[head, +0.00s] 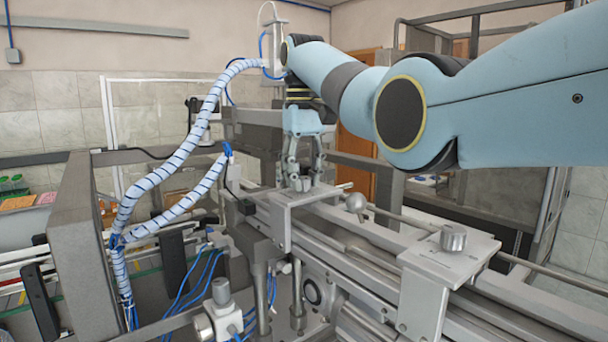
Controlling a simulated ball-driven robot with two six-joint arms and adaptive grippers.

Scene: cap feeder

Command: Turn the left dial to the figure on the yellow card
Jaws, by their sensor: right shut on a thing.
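My right gripper (301,178) points down over the left metal bracket (299,200) on the machine rail. It is shut on the left dial (302,184), a small metal knob on top of that bracket, mostly hidden by the fingers. The figure the left dial points to cannot be read. A second, similar dial (453,237) stands free on the right bracket (452,262). I cannot make out the yellow card in this view. My left gripper is not in view.
Spiral-wrapped hoses (172,170) rise left of my right gripper. A grey upright frame (85,240) and blue cables fill the lower left. Coloured bins (18,200) lie at the far left.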

